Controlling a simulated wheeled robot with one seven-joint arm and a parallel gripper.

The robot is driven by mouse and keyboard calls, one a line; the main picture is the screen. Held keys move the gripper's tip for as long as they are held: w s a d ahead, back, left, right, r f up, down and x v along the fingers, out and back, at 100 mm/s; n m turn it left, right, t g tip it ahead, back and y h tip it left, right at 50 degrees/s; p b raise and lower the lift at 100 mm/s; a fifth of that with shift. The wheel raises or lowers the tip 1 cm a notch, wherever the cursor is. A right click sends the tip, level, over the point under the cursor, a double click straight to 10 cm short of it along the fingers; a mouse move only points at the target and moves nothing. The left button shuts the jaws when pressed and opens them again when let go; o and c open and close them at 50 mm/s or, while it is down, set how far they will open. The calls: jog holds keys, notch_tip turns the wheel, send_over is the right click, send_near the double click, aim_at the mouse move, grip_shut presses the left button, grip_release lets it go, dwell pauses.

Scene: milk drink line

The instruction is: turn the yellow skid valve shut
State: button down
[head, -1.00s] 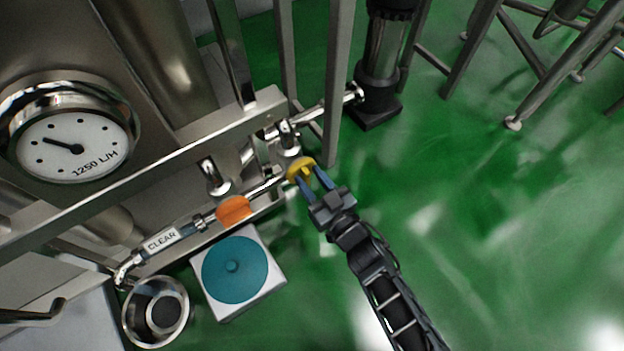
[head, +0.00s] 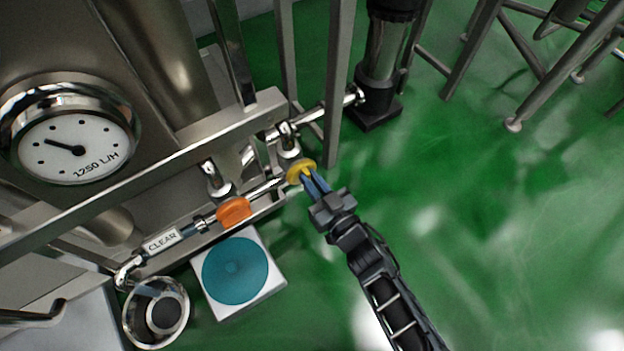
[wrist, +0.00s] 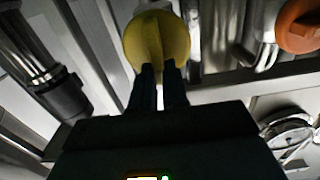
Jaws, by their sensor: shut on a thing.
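The yellow skid valve (head: 299,168) is a round knob on the pipe at the skid's lower front edge. It also shows in the wrist view (wrist: 157,40), with a raised ridge across its face. My gripper (head: 309,181) is shut on the valve, coming from the lower right. In the wrist view, my two dark fingers (wrist: 159,82) close on the ridge from either side, with a narrow gap between them. The fingertips partly hide the lower part of the ridge.
A white box with a teal disc (head: 236,270) and a steel bowl (head: 155,312) stand below. A steel post (head: 338,80) rises close behind.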

jog(key=shift+w+d+f+m+p, duration=0.3)
jog(key=shift+m+p, duration=0.5)
jog(key=shift+m, duration=2.15)
jog(key=shift+w+d+f+m+p, duration=0.1)
jog(key=shift+d+f+m+p, duration=0.45)
jog(key=shift+m, duration=2.35)
jog(key=shift+w+d+f+m+p, duration=0.15)
jog(key=shift+m+p, duration=0.85)
jog(key=shift+m, duration=1.95)
jog(key=shift+a, duration=0.1)
jog(key=c, duration=1.1)
grip_release()
jog(key=shift+c, duration=0.2)
